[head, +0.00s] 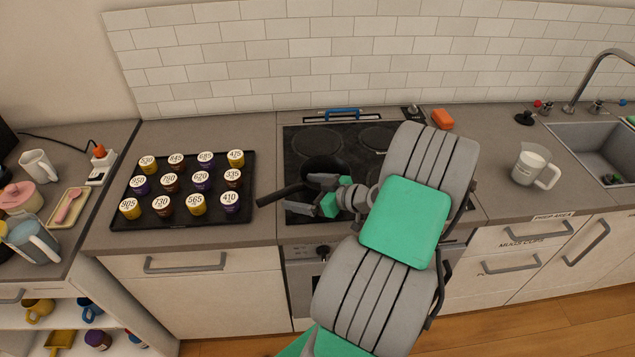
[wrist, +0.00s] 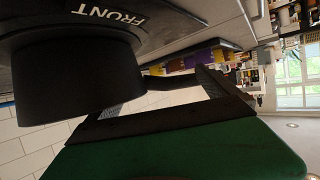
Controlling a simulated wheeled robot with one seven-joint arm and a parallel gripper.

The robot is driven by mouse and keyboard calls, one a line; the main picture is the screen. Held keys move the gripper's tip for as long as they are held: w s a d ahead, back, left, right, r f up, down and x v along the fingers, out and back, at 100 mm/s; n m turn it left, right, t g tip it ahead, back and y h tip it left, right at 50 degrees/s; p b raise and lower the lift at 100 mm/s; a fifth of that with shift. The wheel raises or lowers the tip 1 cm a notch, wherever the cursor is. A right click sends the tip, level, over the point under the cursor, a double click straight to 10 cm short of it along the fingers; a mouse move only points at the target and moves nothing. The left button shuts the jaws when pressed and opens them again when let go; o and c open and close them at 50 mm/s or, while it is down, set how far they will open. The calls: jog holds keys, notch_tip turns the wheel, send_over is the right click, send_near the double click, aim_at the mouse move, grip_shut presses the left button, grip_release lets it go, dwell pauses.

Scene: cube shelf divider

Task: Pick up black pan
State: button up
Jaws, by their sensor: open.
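The black pan (head: 322,168) sits on the left part of the black cooktop (head: 300,143), and its handle points left over the cooktop's edge. My gripper (head: 298,192) is open beside the pan, with its fingers around the near end of the handle in the head view. In the wrist view the dark pan body (wrist: 80,85) fills the upper left. The handle runs right from it across the gap between my open fingers (wrist: 165,92). I cannot tell whether either finger touches it. My arm hides part of the cooktop's right side.
A black tray (head: 122,212) of numbered pods lies left of the cooktop. An orange sponge (head: 443,119) lies at the back right, with a measuring jug (head: 533,165) and sink (head: 590,150) farther right. The tiled wall (head: 300,50) stands behind. Counter around the jug is free.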

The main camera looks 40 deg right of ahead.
jog(key=shift+c, duration=0.6)
grip_shut()
dwell(0.3)
dwell(0.4)
